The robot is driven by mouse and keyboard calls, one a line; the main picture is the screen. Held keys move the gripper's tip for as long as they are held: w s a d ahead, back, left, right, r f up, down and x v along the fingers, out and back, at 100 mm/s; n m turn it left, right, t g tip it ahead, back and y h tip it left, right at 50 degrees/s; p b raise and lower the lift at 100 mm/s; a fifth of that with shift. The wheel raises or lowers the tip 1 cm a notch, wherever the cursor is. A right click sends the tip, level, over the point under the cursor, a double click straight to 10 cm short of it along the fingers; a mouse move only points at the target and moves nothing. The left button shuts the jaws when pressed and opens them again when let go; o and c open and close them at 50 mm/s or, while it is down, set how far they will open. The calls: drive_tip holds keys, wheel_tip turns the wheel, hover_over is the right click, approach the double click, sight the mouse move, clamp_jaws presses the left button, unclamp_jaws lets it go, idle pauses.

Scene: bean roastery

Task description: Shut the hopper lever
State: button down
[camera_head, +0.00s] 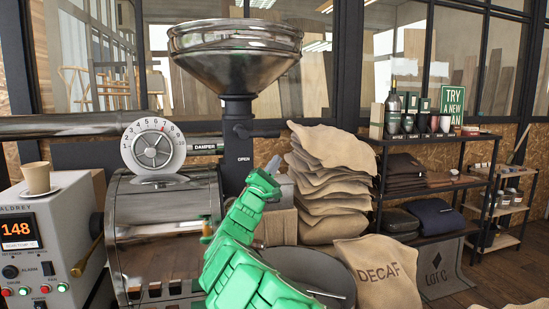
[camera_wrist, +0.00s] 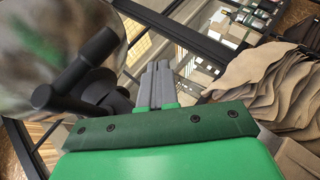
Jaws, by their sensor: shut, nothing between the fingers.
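The metal hopper (camera_head: 235,62) stands on a black neck (camera_head: 237,118) above the roaster drum, with a label reading OPEN on the neck. In the wrist view a black lever with a bar-like handle (camera_wrist: 76,72) shows left of my fingers, below the blurred hopper bowl (camera_wrist: 58,30). The lever is hard to make out in the head view. My green gripper (camera_head: 273,164) is just right of and slightly below the neck. In the wrist view its grey fingers (camera_wrist: 157,82) are together and empty, apart from the lever handle.
Stacked burlap sacks (camera_head: 325,185) stand close to the right of my gripper. A round dark tray (camera_head: 305,268) lies below my arm. A control box (camera_head: 40,240) with a cup (camera_head: 37,177) is at left. Shelves (camera_head: 430,140) with goods stand at right.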

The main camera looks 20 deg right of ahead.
drive_tip(key=shift+s+f, duration=2.2)
drive_tip(key=shift+f, duration=1.45)
drive_tip(key=s+d+r+m+g+h, duration=0.1)
drive_tip(key=s+d+r+m+g, duration=0.3)
drive_tip(key=s+d+g, duration=0.45)
drive_tip(key=s+d+r+m+g+h, duration=0.1)
drive_tip(key=s+d+r+m+g, duration=0.2)
drive_tip(key=s+d+m+g, duration=0.5)
drive_tip(key=s+d+f+m+g+y, duration=0.2)
drive_tip(key=s+d+f+y, duration=0.1)
drive_tip(key=s, duration=0.5)
drive_tip(key=s+d+f+m+g+y, duration=0.1)
drive_tip(key=s+d+f+g+y, duration=0.15)
drive_tip(key=s, duration=0.65)
drive_tip(key=s+a+f+m+t+y, duration=0.1)
drive_tip(key=s+a+f+t+y, duration=0.1)
drive_tip(key=s+a+f+y, duration=0.8)
drive_tip(key=s+a+f+t+y, duration=0.1)
drive_tip(key=s+a+f+y, duration=0.1)
drive_tip(key=a+f, duration=0.3)
drive_tip(key=s+a+f+t+y, duration=0.1)
drive_tip(key=s+a+f+y, duration=0.15)
drive_tip(key=a, duration=0.45)
drive_tip(key=s+a+n+g+y, duration=0.1)
drive_tip(key=s+a+n, duration=0.1)
drive_tip(key=s+a, duration=0.6)
drive_tip(key=s+f, duration=0.1)
drive_tip(key=s, duration=0.2)
drive_tip(key=shift+s+a+n+y, duration=0.3)
drive_tip(key=shift+a+y, duration=0.1)
